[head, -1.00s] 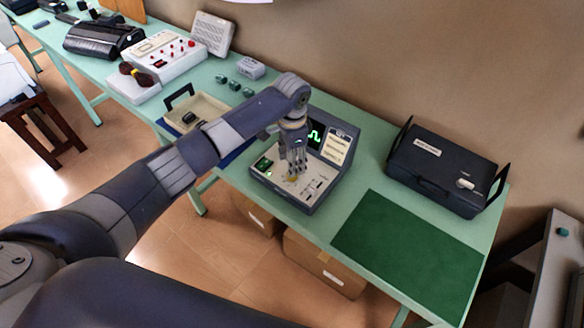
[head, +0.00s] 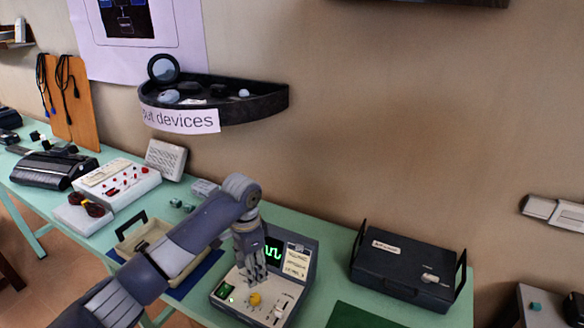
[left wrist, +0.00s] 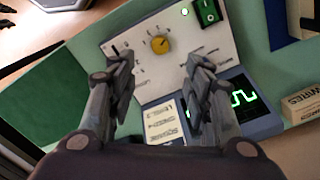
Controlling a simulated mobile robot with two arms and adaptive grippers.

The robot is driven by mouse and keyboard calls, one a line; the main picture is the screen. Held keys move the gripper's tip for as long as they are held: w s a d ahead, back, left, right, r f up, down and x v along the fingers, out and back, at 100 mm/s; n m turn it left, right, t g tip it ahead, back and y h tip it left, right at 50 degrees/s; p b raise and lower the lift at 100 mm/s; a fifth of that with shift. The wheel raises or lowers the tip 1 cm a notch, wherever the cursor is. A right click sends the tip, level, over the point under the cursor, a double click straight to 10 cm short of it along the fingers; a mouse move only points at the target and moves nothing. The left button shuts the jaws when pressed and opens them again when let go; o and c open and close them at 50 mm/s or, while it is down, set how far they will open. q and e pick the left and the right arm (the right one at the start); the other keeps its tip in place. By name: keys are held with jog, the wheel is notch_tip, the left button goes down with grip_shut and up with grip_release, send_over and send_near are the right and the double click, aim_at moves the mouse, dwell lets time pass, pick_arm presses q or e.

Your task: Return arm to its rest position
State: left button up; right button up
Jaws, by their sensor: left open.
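My left arm comes in from the left in the head view. Its left gripper (head: 252,272) hangs over the grey console device, above and behind the yellow knob. In the left wrist view the left gripper (left wrist: 161,75) has its two fingers spread apart with nothing between them. The console (head: 222,312) has a screen with a green wave, a lit green switch and a yellow knob (head: 255,299). The knob (left wrist: 160,44) shows beyond the gap between the fingertips, apart from them. My right gripper is not in view.
A beige tray (head: 131,241) lies left of the console, partly behind my arm. A black case (head: 405,270) stands to the right, with a green mat (head: 358,317) in front. A dark wall shelf (head: 262,107) juts out above the green table. White equipment (head: 133,184) stands farther left.

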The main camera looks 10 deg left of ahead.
pick_arm(q)
jog(key=shift+h, duration=0.6)
jog(key=s+d+f, duration=0.1)
jog(key=s+f, duration=0.1)
jog(key=s+d+f, duration=0.2)
jog(key=s, duration=0.1)
jog(key=s+d+f, duration=0.2)
jog(key=f, duration=0.1)
jog(key=shift+s+d, duration=0.2)
jog(key=s+f+n+t+h, duration=0.1)
jog(key=s+f+n, duration=0.1)
jog(key=s, duration=0.6)
jog(key=s+f+n+t, duration=0.1)
jog(key=s+f+n, duration=0.1)
jog(key=s, duration=0.5)
jog(key=s+a+r+n+t+y, duration=0.2)
jog(key=s+a+r+n, duration=0.15)
jog(key=s+a, duration=0.6)
notch_tip(320, 180, down, 29)
jog(key=s+g+b, duration=0.2)
jog(key=b, duration=0.1)
jog(key=s+a+f+g+b, duration=0.1)
jog(key=s+a+f+b, duration=0.1)
jog(key=s+f, duration=1.4)
notch_tip(320, 180, down, 3)
jog(key=shift+s+a+f+b, duration=0.15)
jog(key=shift+s+f+b, duration=0.05)
jog(key=shift+s+b, duration=0.2)
